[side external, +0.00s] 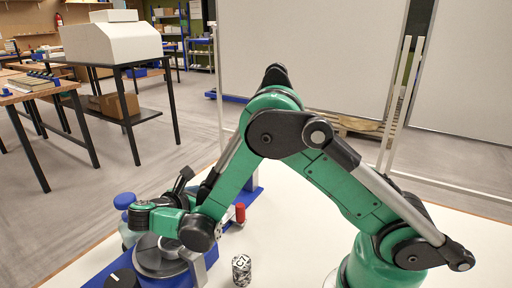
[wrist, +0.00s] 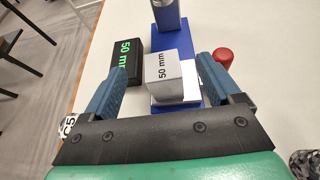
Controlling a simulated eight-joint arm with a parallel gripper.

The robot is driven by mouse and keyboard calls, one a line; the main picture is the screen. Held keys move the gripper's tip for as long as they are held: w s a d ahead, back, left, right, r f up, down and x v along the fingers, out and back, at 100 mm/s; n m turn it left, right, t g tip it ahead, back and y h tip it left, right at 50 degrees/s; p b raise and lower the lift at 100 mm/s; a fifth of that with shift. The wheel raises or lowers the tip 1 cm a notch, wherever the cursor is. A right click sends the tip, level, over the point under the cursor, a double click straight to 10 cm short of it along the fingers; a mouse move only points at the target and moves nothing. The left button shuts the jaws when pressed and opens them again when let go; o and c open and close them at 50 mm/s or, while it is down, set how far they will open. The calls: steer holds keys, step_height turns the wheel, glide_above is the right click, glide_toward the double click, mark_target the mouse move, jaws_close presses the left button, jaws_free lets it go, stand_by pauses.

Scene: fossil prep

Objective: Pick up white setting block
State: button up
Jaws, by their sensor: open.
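In the side view I cannot make out the white block or the fingers among my arm and the equipment.
A black block (wrist: 125,60) with green "50 mm" lettering stands left of the white block. A red knob (wrist: 222,57) lies to the right. A grey metal post (wrist: 167,14) rises behind. A patterned cylinder (side external: 241,270) stands on the white table (side external: 310,240).

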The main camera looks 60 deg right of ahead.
steer(key=shift+d+f, duration=0.3)
steer(key=shift+f, duration=0.05)
steer(key=x, duration=0.4)
steer(key=shift+d+f, duration=0.1)
steer(key=shift+d, duration=0.3)
steer(key=shift+c, duration=0.2)
jaws_close()
